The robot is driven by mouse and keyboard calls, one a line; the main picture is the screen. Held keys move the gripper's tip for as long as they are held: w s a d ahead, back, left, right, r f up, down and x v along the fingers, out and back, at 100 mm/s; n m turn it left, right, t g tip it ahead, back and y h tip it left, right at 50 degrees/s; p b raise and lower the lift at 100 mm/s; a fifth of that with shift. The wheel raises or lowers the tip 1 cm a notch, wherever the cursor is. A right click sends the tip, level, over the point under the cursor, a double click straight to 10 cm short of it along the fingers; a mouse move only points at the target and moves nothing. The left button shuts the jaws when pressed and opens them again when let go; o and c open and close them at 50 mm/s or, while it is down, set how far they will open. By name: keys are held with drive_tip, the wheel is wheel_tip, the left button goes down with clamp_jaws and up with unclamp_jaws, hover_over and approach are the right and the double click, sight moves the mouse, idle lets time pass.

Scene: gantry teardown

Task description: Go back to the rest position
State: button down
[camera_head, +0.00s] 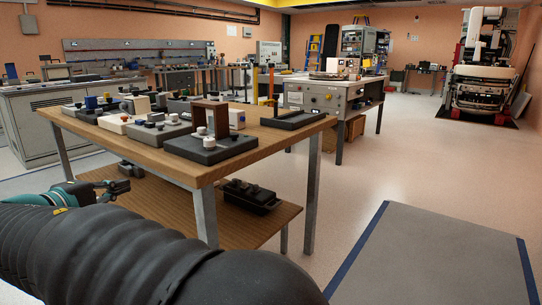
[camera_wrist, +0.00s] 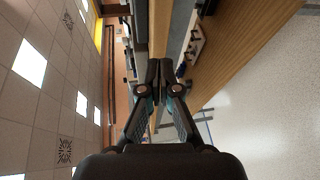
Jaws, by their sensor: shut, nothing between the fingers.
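My gripper (camera_head: 118,188) is at the left of the head view, just off the near left side of the wooden table (camera_head: 165,165) and below its top. In the wrist view my gripper (camera_wrist: 159,68) has its two fingers together and holds nothing. The wrist view is turned on its side, with the ceiling at left and the floor at right. The table edge (camera_wrist: 222,62) shows right of the fingers there. My black ribbed arm fills the lower left of the head view and hides part of the floor.
Several small grey and black fixtures (camera_head: 210,149) stand on the table. A black box (camera_head: 250,195) lies on its lower shelf. A grey workbench (camera_head: 335,95) stands behind. A grey floor mat (camera_head: 430,260) with blue edges lies at right. The floor between is clear.

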wheel_tip(320, 180, down, 9)
drive_tip(key=s+d+n+g+y, duration=0.1)
drive_tip(key=s+d+g, duration=0.1)
drive_tip(key=g, duration=0.1)
drive_tip(key=s+d+f+m+g+p, duration=0.1)
drive_tip(key=s+d+f+g, duration=0.15)
drive_tip(key=d, duration=0.45)
drive_tip(key=s+d+f+m+g+p, duration=0.1)
drive_tip(key=s+d+f+m+g, duration=0.15)
drive_tip(key=d, duration=0.55)
drive_tip(key=s+d+r+m+y+p, duration=0.1)
drive_tip(key=s+d+m, duration=0.3)
drive_tip(key=d, duration=0.6)
drive_tip(key=s+d+r+m+g+y+p, duration=0.1)
drive_tip(key=s+d+r+m+p, duration=0.1)
drive_tip(key=d, duration=0.7)
drive_tip(key=s+d+r+m+y+p, duration=0.1)
drive_tip(key=s+d+m+p, duration=0.2)
drive_tip(key=s+d+m, duration=0.3)
drive_tip(key=d+m, duration=0.1)
drive_tip(key=d, duration=0.3)
drive_tip(key=shift+s+d+r+g, duration=0.2)
drive_tip(key=shift+s+d+g, duration=0.15)
drive_tip(key=shift+s+g, duration=0.05)
